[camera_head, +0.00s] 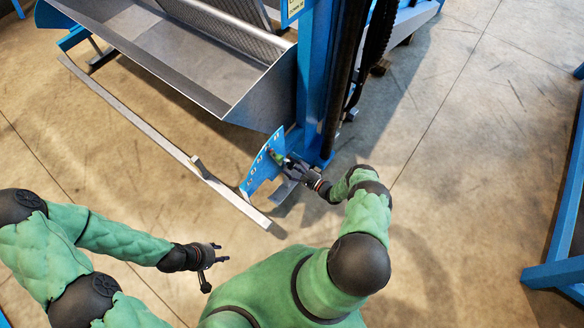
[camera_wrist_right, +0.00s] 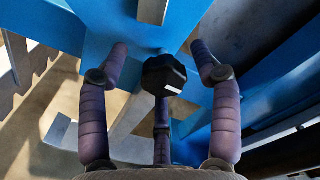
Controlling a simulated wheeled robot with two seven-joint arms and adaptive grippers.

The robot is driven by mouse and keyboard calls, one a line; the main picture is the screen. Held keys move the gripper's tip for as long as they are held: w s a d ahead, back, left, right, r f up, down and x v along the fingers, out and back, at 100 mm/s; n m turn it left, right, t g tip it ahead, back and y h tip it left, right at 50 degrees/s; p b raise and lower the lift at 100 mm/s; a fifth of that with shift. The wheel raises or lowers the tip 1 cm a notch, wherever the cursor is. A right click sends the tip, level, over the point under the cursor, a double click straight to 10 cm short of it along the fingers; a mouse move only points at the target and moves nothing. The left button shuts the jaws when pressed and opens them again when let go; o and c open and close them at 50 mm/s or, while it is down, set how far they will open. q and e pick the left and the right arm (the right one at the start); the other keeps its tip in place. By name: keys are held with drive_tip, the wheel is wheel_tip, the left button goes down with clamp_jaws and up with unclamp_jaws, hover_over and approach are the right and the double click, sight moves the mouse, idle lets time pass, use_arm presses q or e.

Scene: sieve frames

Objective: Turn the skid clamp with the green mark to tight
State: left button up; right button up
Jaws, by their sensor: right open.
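A blue bracket plate (camera_head: 258,172) with several holes stands at the foot of the blue post. A small green mark (camera_head: 278,156) shows beside it, right at my right gripper (camera_head: 285,163). In the right wrist view, a black lobed knob (camera_wrist_right: 165,74) with a white mark on its face sits in front of a blue surface. The open fingers of my right gripper (camera_wrist_right: 160,60) stand on both sides of the knob, with a gap on each side. Green does not show in that view. My left gripper (camera_head: 218,256) is empty, fingers spread, over the floor.
The blue post (camera_head: 316,80) rises right behind the plate. A grey metal trough (camera_head: 190,70) fills the upper left. A long metal rail (camera_head: 150,135) runs low in front of it. A blue frame (camera_head: 560,235) stands at far right. The floor between is clear.

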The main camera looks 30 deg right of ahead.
drive_tip(key=v, duration=1.2)
idle(0.4)
